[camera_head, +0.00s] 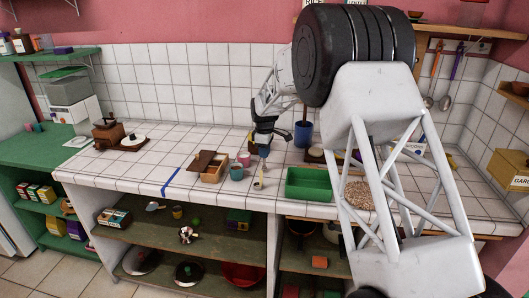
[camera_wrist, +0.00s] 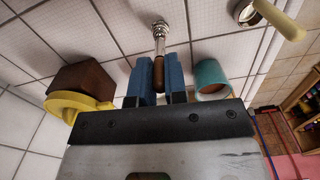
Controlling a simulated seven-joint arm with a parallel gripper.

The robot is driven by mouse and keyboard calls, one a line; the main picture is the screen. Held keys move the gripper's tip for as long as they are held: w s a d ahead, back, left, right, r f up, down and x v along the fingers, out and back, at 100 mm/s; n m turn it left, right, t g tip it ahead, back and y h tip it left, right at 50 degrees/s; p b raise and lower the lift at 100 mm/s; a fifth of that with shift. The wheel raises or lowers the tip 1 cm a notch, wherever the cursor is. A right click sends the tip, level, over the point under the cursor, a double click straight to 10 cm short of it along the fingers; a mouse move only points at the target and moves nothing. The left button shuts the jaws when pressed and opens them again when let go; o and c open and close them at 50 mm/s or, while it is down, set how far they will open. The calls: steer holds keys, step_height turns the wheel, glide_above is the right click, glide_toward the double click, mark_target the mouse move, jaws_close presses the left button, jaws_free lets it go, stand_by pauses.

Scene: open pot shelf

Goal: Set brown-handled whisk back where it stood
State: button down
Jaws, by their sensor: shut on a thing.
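The brown-handled whisk (camera_wrist: 158,75) is held between the two blue fingers of my gripper (camera_wrist: 155,82) in the wrist view. Its metal end (camera_wrist: 159,38) points away from my gripper towards the tiled counter. Whether it touches the counter cannot be told. In the head view my gripper (camera_head: 264,150) points down over the counter, behind and right of a teal mug (camera_head: 237,173). The whisk is too small to make out clearly there. The teal mug also shows right of my fingers in the wrist view (camera_wrist: 211,80).
A small pale container (camera_head: 258,185) stands near the counter's front edge. A pink mug (camera_head: 243,159) and wooden box (camera_head: 212,167) are left, a green tray (camera_head: 309,186) right and a blue pot (camera_head: 303,134) behind. A yellow object (camera_wrist: 72,106) lies close left of my fingers.

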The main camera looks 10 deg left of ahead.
steer(key=shift+f, duration=0.35)
stand_by(0.4)
steer(key=c, duration=1.1)
jaws_free()
steer(key=shift+r, duration=0.15)
steer(key=shift+r, duration=3.35)
